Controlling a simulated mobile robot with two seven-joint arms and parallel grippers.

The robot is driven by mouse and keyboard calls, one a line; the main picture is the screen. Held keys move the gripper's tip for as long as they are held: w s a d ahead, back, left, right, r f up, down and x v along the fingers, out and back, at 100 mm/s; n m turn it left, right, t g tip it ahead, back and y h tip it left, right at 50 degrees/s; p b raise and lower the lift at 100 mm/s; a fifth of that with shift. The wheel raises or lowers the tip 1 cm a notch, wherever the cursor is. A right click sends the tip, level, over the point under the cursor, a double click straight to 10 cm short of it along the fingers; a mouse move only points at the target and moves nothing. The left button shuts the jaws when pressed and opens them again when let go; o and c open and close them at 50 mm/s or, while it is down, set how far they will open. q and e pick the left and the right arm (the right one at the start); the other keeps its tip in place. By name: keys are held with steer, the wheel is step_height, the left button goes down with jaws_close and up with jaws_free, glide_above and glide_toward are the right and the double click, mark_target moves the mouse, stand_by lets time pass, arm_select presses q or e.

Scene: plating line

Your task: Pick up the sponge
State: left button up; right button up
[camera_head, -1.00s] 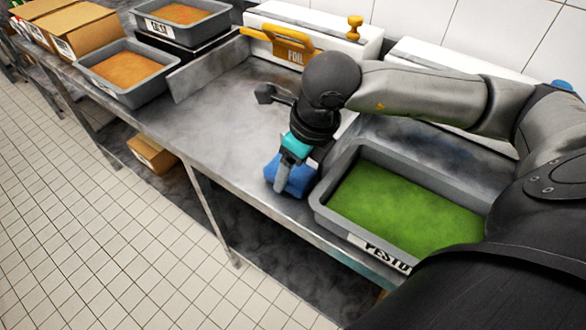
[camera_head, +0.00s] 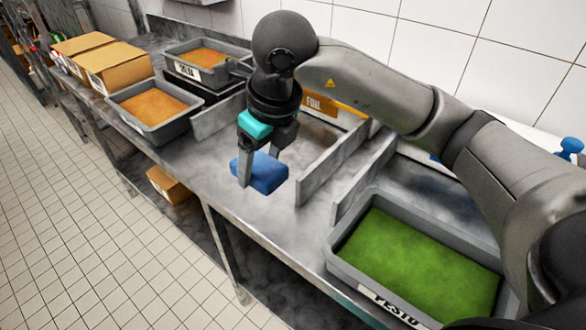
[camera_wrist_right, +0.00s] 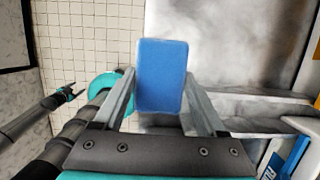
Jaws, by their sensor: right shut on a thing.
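The blue sponge (camera_head: 262,173) is between the fingers of my right gripper (camera_head: 258,172), which is shut on it. The gripper points down and holds the sponge above the metal counter (camera_head: 215,165). In the right wrist view the sponge (camera_wrist_right: 161,76) sits upright between the two grey fingers. My left gripper is not in the head view.
A grey bin of green pesto (camera_head: 340,262) stands at the right front. Metal dividers (camera_head: 318,170) rise right of the sponge. Bins of orange food (camera_head: 180,125) and cardboard boxes (camera_head: 120,64) stand at the left. The counter below the sponge is clear.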

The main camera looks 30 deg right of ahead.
steer(key=w+a, duration=0.8)
steer(key=shift+w+a, duration=0.15)
steer(key=o, duration=0.8)
steer(key=c, duration=0.7)
